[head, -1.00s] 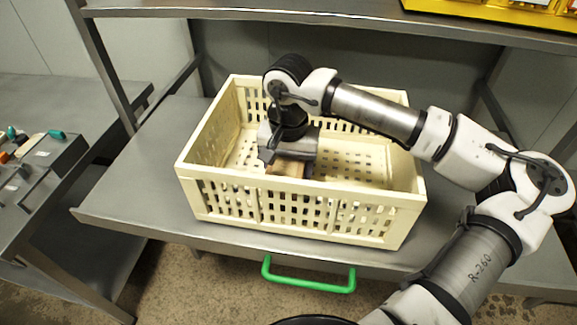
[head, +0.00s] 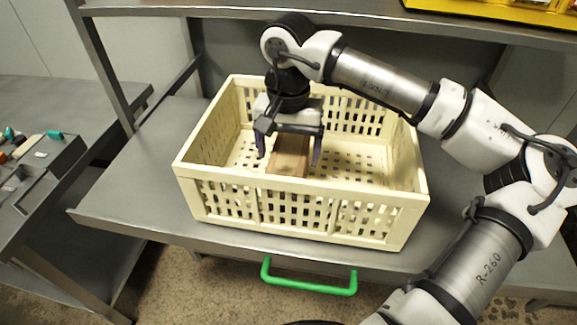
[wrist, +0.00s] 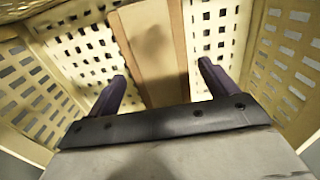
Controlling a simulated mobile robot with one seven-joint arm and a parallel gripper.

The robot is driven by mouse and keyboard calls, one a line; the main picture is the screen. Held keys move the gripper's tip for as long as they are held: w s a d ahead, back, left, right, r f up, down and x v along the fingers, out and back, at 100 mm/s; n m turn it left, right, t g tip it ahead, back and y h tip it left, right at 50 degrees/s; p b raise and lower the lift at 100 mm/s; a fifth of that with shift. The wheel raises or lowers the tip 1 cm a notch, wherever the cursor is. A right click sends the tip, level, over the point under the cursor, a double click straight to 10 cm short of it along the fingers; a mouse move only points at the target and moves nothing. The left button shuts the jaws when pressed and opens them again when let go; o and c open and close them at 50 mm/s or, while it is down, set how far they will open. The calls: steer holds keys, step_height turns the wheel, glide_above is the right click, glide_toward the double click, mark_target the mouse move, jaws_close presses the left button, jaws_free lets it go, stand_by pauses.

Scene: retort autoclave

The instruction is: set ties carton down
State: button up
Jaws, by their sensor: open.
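The ties carton (head: 289,157), a brown cardboard box, rests inside the cream slatted crate (head: 314,203), near its front wall and left of the middle. In the wrist view the carton (wrist: 155,50) shows between my fingers, with a gap on each side. My gripper (head: 288,160) points down into the crate above the carton. Its two dark fingers are spread wide and apart from the carton; they also show in the wrist view (wrist: 162,82). The carton's far end is partly hidden under my gripper.
The crate stands on a grey metal shelf (head: 130,185) with a green handle (head: 309,279) at its front. An upper shelf (head: 230,12) runs behind and above, holding a yellow tray (head: 480,14). The crate's right half is empty. A side table (head: 50,160) is at left.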

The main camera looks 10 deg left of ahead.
step_height(320, 180, up, 6)
steer(key=shift+r+b, duration=0.2)
steer(key=shift+b, duration=0.15)
